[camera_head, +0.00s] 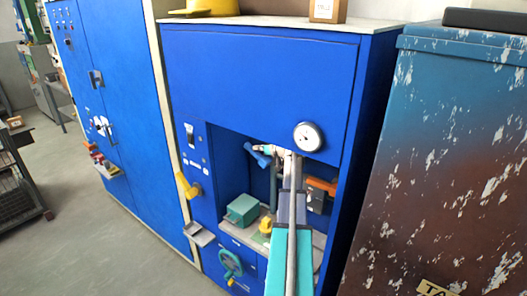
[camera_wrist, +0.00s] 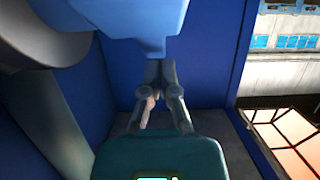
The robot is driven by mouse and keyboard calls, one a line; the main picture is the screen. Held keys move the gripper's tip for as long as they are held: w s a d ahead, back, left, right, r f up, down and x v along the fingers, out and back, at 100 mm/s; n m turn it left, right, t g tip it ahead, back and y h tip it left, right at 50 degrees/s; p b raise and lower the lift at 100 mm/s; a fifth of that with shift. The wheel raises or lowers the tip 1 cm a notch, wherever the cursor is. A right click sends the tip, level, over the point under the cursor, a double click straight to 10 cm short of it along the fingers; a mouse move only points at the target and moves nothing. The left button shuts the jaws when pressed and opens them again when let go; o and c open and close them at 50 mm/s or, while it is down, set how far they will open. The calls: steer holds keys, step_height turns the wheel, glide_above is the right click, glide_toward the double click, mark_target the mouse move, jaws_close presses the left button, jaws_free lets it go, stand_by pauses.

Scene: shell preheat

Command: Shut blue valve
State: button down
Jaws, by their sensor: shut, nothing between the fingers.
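The blue valve's handle (camera_head: 256,155) shows inside the recess of the blue cabinet, left of my gripper and tilted. In the wrist view, the light blue handle (camera_wrist: 135,20) fills the top centre, just ahead of the fingertips. My gripper (camera_head: 264,148) reaches into the recess with its tip beside the handle. In the wrist view my gripper (camera_wrist: 161,66) has its fingers together and empty, with the tips near or against the handle's lower end. I cannot tell whether they touch. My arm hides part of the recess.
A round gauge (camera_head: 309,137) sits above right of my gripper. A yellow handle (camera_head: 183,185) is on the cabinet front. A green box (camera_head: 243,209), a yellow knob (camera_head: 266,225) and an orange part (camera_head: 322,186) crowd the recess. A rusty cabinet (camera_head: 440,160) stands right.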

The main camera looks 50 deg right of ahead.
steer(key=shift+w+f, duration=0.15)
steer(key=shift+w, duration=0.25)
steer(key=shift+s+d, duration=0.1)
steer(key=shift+d, duration=0.05)
stand_by(0.4)
